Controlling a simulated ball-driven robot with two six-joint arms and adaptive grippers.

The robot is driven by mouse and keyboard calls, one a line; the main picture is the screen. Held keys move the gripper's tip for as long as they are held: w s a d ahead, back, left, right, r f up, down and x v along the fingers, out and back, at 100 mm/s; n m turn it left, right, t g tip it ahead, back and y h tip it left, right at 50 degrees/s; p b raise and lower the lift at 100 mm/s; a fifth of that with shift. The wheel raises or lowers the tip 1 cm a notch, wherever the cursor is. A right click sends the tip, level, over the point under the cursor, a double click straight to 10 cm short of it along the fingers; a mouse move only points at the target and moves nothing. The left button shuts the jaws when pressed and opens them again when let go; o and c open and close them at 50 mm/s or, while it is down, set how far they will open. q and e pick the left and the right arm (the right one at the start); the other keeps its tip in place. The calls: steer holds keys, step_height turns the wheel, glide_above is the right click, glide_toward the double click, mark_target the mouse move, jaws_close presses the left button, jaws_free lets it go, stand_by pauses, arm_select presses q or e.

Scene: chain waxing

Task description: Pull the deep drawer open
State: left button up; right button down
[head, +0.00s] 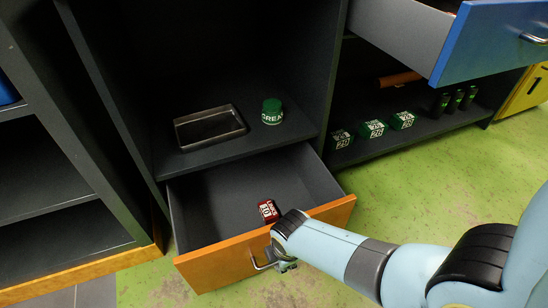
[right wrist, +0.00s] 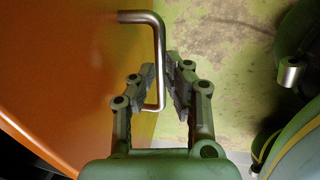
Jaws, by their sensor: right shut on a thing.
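The deep drawer, with an orange front (head: 222,264) and grey inside, stands well out from the bottom of the dark cabinet. A red box (head: 268,211) lies inside it near the front. My right gripper (head: 281,264) is at the metal drawer handle (head: 258,265), partly hidden by my arm. In the right wrist view the gripper (right wrist: 167,82) is shut on the handle bar (right wrist: 157,40), one finger on each side. The orange front (right wrist: 70,70) fills the left of that view. My left gripper is not in view.
A metal tray (head: 211,140) and a green tin (head: 271,112) sit on the shelf above the drawer. A blue drawer (head: 490,40) juts out at the upper right. Green boxes (head: 373,128) stand on a low shelf. Green floor (head: 400,190) is clear in front.

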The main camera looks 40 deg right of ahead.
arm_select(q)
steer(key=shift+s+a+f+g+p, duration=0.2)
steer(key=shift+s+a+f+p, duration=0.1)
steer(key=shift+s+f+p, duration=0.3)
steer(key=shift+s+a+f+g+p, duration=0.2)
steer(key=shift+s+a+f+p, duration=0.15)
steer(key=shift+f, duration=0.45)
arm_select(e)
steer(key=shift+s+a, duration=0.25)
steer(key=shift+s, duration=0.65)
steer(key=shift+s+a, duration=0.3)
steer(key=shift+s, duration=0.55)
steer(key=shift+s+a, duration=0.25)
steer(key=shift+s, duration=0.65)
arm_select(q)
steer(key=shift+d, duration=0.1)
arm_select(e)
steer(key=c, duration=1.6)
jaws_free()
steer(key=shift+c, duration=0.2)
step_height(320, 180, up, 12)
steer(key=s, duration=0.2)
steer(key=shift+a, duration=0.3)
steer(key=shift+f, duration=0.15)
